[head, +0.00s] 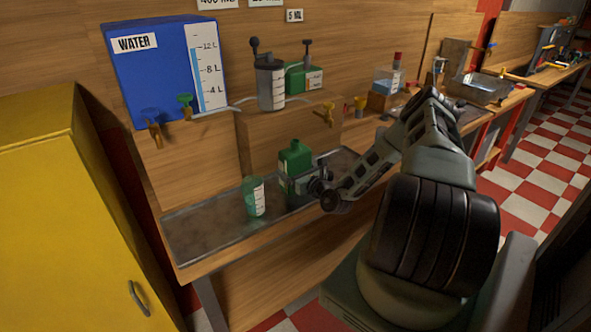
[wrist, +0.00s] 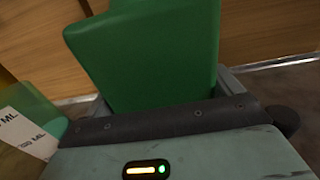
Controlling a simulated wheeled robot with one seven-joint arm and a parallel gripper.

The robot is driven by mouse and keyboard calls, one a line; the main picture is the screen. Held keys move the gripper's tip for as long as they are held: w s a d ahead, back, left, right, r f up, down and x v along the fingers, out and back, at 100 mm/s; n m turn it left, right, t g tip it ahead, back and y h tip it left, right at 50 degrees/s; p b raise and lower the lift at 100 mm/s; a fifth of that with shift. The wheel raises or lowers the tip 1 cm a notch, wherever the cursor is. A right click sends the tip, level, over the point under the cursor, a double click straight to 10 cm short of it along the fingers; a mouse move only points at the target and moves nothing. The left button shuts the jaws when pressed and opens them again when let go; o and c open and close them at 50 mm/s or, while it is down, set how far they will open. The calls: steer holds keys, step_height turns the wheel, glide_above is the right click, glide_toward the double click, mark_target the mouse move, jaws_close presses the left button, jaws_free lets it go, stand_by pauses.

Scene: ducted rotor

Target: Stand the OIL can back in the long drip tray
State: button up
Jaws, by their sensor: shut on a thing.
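A green can (head: 295,158) with a short neck stands upright over the long drip tray (head: 190,237); its label is not readable, and I take it for the OIL can. My gripper (head: 305,184) is shut on its lower part from the right front. In the wrist view the can (wrist: 150,50) fills the upper middle, between the fingers (wrist: 165,110). Its base is hidden by my gripper, so I cannot tell whether it touches the tray. A clear green measuring beaker (head: 253,198) stands in the tray to the left of the can; its ML marks show at the wrist view's left edge.
A wooden ledge behind the tray holds a grey pump canister (head: 270,85) and another green container (head: 312,78). A blue WATER tank (head: 165,70) with taps (head: 153,128) stands at upper left. A yellow cabinet (head: 70,200) is at left. The tray's left end is clear.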

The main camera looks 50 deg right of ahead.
steer(key=shift+f, duration=0.35)
steer(key=o, duration=1.2)
steer(key=shift+o, duration=0.2)
steer(key=shift+s+f, duration=0.1)
steer(key=b+v, duration=0.3)
steer(key=v, duration=1.4)
steer(key=shift+b, duration=0.4)
steer(key=shift+s, duration=0.1)
